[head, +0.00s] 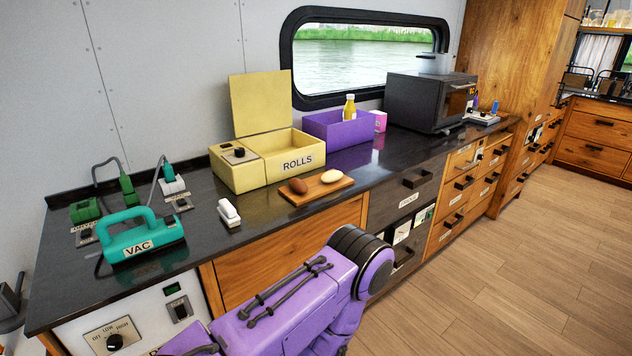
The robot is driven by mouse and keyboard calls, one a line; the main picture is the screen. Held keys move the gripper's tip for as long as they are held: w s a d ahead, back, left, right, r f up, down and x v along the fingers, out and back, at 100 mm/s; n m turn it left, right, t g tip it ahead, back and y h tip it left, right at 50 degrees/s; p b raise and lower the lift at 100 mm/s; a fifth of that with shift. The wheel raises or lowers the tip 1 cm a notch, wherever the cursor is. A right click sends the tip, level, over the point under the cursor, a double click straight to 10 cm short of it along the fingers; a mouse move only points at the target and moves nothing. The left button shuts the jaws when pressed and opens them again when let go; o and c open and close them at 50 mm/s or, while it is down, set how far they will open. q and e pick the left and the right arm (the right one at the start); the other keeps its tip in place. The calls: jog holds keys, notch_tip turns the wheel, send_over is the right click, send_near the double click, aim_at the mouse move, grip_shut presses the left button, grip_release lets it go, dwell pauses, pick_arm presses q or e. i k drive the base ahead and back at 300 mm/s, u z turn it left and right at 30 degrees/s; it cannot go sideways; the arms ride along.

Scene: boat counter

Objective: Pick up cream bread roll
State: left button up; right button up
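The cream bread roll (331,176) is a pale oval lying on a wooden board (318,189) near the front edge of the dark counter. A brown roll (298,186) lies beside it on the same board, to its left. Neither of my grippers is visible in the head view. A purple arm of mine reaches up from the bottom, in front of the counter, below the board.
Behind the board stands an open yellow box (285,167) labelled ROLLS, its lid raised. A purple bin (352,133) with a yellow bottle is behind right. A white object (229,213) and a teal VAC unit (143,237) sit left. Dark counter (385,172) right of the board is clear.

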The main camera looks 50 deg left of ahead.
aim_at(332, 176)
jog(key=u, duration=1.15)
jog(key=i, duration=0.1)
